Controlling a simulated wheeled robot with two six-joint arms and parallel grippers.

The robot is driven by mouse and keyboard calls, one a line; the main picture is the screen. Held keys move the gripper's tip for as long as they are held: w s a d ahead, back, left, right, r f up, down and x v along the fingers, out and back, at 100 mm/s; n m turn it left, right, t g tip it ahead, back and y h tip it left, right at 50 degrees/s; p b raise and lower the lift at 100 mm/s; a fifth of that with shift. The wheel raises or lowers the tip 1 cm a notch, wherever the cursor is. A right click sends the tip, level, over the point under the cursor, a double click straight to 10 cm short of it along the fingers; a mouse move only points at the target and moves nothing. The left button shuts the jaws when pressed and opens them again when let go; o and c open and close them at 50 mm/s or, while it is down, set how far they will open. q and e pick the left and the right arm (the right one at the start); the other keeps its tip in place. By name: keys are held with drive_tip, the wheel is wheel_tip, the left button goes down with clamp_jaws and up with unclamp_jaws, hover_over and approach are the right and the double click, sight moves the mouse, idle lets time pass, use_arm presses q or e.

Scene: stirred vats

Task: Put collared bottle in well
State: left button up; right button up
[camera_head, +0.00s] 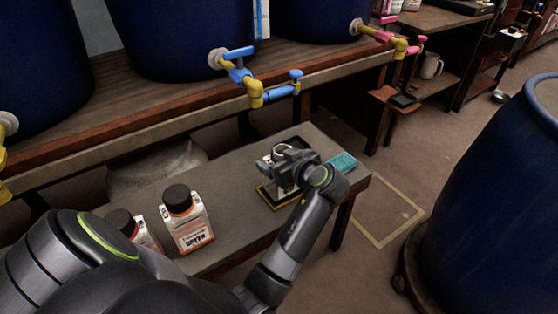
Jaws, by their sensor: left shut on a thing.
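My left gripper (281,160) is above the small grey table (238,164), shut on a small pale bottle (287,182). The gripper hides the top of the bottle, so I cannot make out its collar. The bottle is over or in a dark, yellow-edged holder (266,198) on the table, which looks like the well. I cannot tell whether the bottle is seated in it. My right gripper is not in view.
Two white bottles with black caps and orange labels, one at the front (187,222) and one partly hidden (123,222), stand left on the table. A teal item (343,162) lies right of the gripper. Blue vats with taps (255,90) stand behind; another vat (488,200) is at right.

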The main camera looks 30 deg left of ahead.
use_arm(q)
drive_tip(key=shift+f, duration=0.1)
drive_tip(key=o, duration=1)
